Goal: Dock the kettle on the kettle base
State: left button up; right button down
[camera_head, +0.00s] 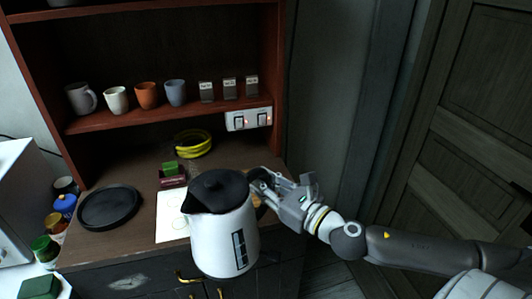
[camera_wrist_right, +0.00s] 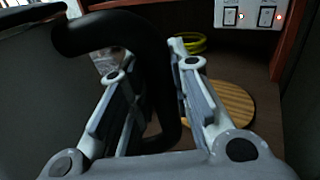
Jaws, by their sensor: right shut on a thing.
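The white kettle (camera_head: 225,240) with a black lid and spout is upright in front of the counter in the head view, its spout towards the left. My right gripper (camera_head: 262,186) is at its right side, shut on the black handle. In the right wrist view the black handle (camera_wrist_right: 150,75) passes between the fingers of my right gripper (camera_wrist_right: 150,85). A round black dish-like plate (camera_head: 110,207) with a low rim lies on the counter at left; I cannot tell whether it is the kettle base. My left gripper is not in view.
A round slatted wooden board (camera_wrist_right: 222,108) lies on the counter behind the gripper. A white sheet (camera_head: 172,216), a green block (camera_head: 170,167) and a yellow coil (camera_head: 193,144) are behind the kettle. Jars (camera_head: 47,247) line the left edge. Mugs (camera_head: 146,95) stand on the shelf above.

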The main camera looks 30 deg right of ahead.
aim_at(251, 250)
jog(key=s+a+f+m+h, duration=0.1)
jog(key=s+a+f, duration=0.1)
jog(key=s+a, duration=0.1)
jog(key=s+a+f+m+h, duration=0.1)
jog(key=s+a+f+h, duration=0.1)
jog(key=s, duration=0.3)
jog(key=s+a+f+h, duration=0.1)
jog(key=s+a+f, duration=0.1)
jog(key=s+a, duration=0.2)
jog(key=shift+s+a+f+m+t, duration=0.1)
jog(key=shift+s+f+m+t, duration=0.2)
jog(key=shift+s+f+m, duration=0.15)
jog(key=shift+w+r, duration=0.1)
jog(key=shift+r, duration=0.05)
